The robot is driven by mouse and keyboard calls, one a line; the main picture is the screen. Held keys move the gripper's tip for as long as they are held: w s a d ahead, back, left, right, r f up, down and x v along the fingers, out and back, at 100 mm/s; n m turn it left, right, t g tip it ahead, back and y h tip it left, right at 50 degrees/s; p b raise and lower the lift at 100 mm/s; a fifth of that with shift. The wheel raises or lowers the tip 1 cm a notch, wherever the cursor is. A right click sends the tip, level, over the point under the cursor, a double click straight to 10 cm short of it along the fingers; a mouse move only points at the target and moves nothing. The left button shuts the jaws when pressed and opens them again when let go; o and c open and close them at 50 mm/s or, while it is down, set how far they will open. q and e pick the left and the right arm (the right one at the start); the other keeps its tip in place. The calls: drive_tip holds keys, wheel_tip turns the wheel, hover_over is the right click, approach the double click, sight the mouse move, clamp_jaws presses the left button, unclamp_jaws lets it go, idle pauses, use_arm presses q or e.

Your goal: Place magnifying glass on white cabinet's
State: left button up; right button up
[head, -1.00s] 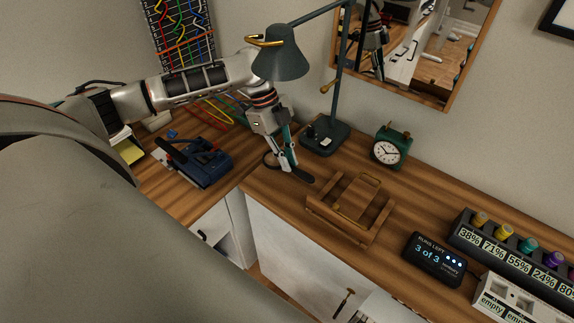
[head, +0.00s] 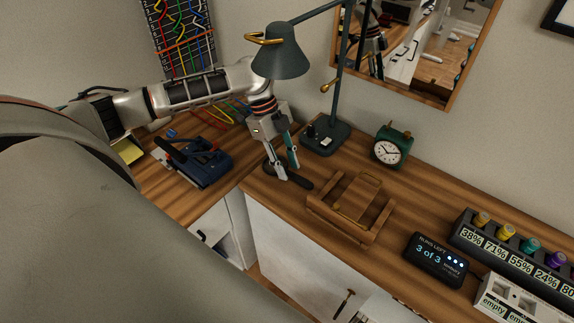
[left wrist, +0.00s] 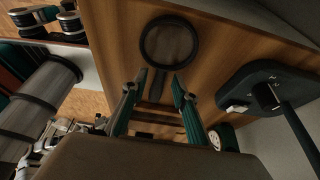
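The magnifying glass (head: 301,183) lies on the wooden desk top below the lamp, its round lens at the left and dark handle at the right. In the left wrist view its lens ring (left wrist: 168,41) lies just beyond my fingertips, the handle running back between and under the fingers. My left gripper (head: 287,174) points down over it; its fingers (left wrist: 160,76) are apart, with a gap between each finger and the handle. Whether they touch the desk is unclear. White cabinet fronts (head: 290,247) stand under the desk, with an open space at the left. My right gripper is out of view.
A desk lamp (head: 283,60) hangs over my left arm, its base (head: 326,137) behind the gripper. A green clock (head: 391,147), a wooden holder (head: 352,207) and a display (head: 437,260) stand to the right. A blue device (head: 197,163) sits to the left.

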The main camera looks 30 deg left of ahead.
use_arm(q)
drive_tip(key=p+v, duration=0.2)
drive_tip(key=v, duration=0.9)
drive_tip(key=shift+a+r, duration=0.15)
drive_tip(key=shift+r, duration=0.25)
